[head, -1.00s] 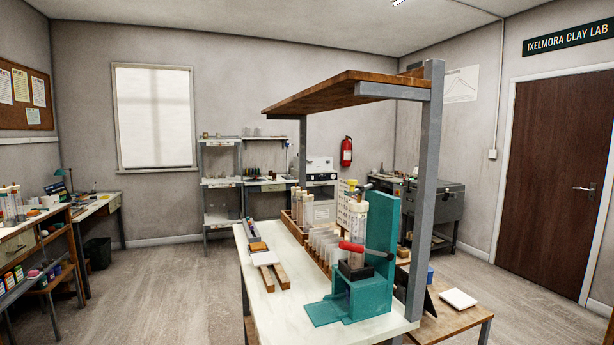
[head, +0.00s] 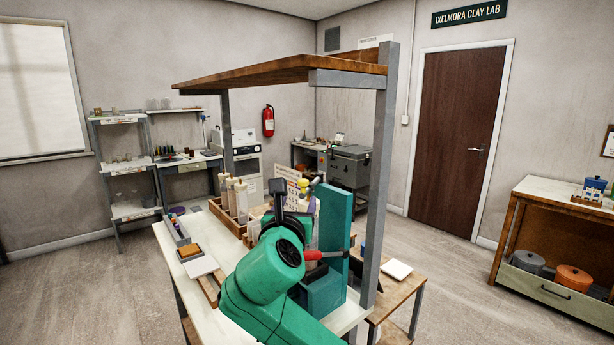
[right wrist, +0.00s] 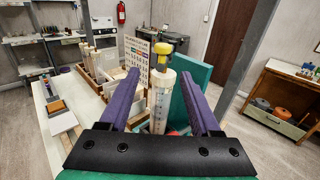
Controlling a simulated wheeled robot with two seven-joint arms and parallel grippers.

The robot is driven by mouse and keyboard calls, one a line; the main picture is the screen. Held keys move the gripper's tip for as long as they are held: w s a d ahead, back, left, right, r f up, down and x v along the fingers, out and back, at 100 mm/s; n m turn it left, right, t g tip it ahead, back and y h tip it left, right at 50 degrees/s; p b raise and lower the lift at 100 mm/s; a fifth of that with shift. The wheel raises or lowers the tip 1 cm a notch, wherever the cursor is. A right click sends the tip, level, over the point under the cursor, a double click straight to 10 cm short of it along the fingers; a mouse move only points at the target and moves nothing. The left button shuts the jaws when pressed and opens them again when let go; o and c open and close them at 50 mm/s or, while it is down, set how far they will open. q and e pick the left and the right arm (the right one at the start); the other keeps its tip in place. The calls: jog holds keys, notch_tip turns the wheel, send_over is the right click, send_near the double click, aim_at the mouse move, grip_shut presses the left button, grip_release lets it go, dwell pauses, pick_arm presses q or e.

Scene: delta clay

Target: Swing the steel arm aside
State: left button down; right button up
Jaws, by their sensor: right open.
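A teal stand with an upright back plate (head: 335,222) stands at the near end of the white bench. A red-gripped lever (head: 322,255) crosses its front; its steel part is mostly hidden behind my right arm. A bit of red (right wrist: 174,133) shows low between my fingers in the right wrist view. A clear marked tube (right wrist: 160,103) with a yellow top (right wrist: 163,48) stands before the plate. My right gripper (head: 292,203) is open, its purple fingers (right wrist: 159,78) on either side of the tube in the picture; contact cannot be told. My left gripper is out of view.
A wooden shelf (head: 285,70) on grey posts overhangs the bench (head: 205,235). A wooden rack of tubes (head: 232,205) stands behind the stand. A low wooden table (head: 400,290) with a white pad (head: 396,269) is to the right. Open floor lies farther right.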

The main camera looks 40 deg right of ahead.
aim_at(305, 180)
jog(key=p+x, duration=0.1)
jog(key=x, duration=0.2)
jog(key=r+p+x, duration=0.1)
jog(key=x, duration=0.2)
jog(key=p+x, duration=0.1)
jog(key=x, duration=0.2)
jog(key=shift+s+d+r, duration=0.2)
jog(key=shift+r, duration=0.1)
jog(key=p+x, duration=0.1)
jog(key=x, duration=0.1)
jog(key=shift+w+d+f, duration=0.1)
jog(key=shift+w+d, duration=0.1)
jog(key=shift+w, duration=0.1)
jog(key=shift+s+a, duration=0.1)
jog(key=shift+c, duration=1.2)
grip_shut()
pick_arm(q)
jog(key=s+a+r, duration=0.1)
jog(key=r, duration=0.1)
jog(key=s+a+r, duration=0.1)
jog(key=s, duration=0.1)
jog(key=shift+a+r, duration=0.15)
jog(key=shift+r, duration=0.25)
